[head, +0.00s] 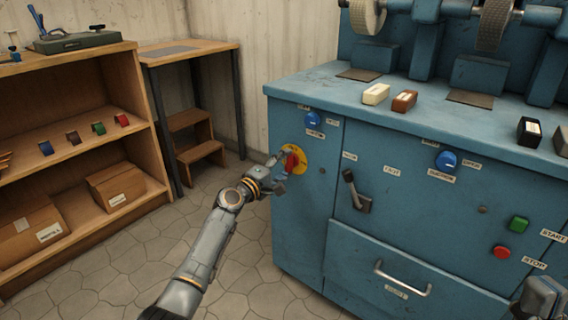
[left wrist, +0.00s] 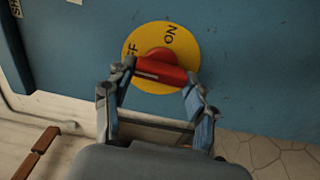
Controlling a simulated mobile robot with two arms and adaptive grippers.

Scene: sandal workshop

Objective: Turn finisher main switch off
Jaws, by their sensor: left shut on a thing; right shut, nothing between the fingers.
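The finisher main switch is a red handle (head: 292,161) on a yellow round plate (head: 301,153), on the left part of the blue machine's front. In the left wrist view the red handle (left wrist: 160,70) lies nearly level across the yellow plate (left wrist: 137,47), with a pale line on its left half. ON reads at the plate's upper right; OFF is partly hidden at the left. My left gripper (head: 282,166) is shut on the handle, one finger at each end in the left wrist view (left wrist: 158,78). My right gripper (head: 541,298) is shut and empty at the lower right corner.
The blue machine (head: 310,230) also bears a black lever (head: 352,188), blue knobs (head: 446,160), a green button (head: 519,224) and a red button (head: 502,252). A drawer handle (head: 402,280) sticks out below. A wooden shelf (head: 140,130) stands left; floor between is free.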

